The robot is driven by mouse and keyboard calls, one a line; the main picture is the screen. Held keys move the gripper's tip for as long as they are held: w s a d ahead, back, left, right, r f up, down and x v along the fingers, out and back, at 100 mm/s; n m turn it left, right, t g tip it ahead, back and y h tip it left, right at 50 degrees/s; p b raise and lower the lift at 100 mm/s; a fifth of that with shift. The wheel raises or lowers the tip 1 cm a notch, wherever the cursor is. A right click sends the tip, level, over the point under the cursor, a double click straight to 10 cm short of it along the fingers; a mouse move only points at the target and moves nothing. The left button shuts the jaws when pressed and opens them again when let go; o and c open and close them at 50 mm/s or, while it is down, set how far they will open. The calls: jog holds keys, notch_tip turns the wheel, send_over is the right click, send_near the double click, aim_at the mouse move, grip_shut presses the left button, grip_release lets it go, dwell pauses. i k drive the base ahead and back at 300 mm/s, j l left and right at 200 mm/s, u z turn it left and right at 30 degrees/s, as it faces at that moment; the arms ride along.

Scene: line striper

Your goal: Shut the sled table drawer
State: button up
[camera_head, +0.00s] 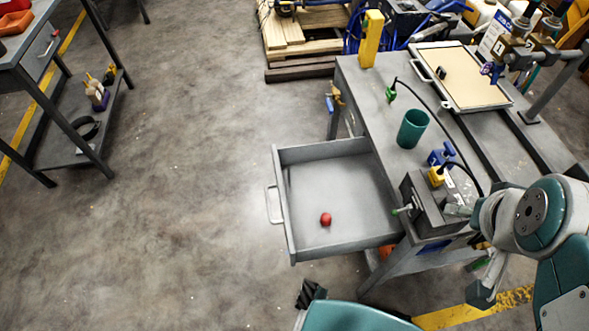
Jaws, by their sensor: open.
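The sled table (367,80) is a grey workbench at the right. Its drawer (300,170) is pulled far out to the left, with a pale handle (273,205) on its front panel. A small red ball-like object (326,219) lies inside the drawer, which is otherwise empty. My gripper (470,250) is at the lower right, near the table's front corner. It is open, right of the drawer and apart from its handle. Part of the gripper is hard to make out against the table.
The tabletop holds a green cup (412,129), a grey clamped block (428,205), a yellow post (372,38) and a framed tray (460,75). A wooden pallet (305,35) lies behind. Another bench (45,75) stands at left. The floor (170,200) left of the drawer is clear.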

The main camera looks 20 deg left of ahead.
aim_at(344, 179)
jog(key=k+j+u, duration=0.1)
jog(key=j+u, duration=0.55)
jog(key=l+u, duration=0.1)
jog(key=u, duration=0.3)
jog(key=k+j, duration=0.05)
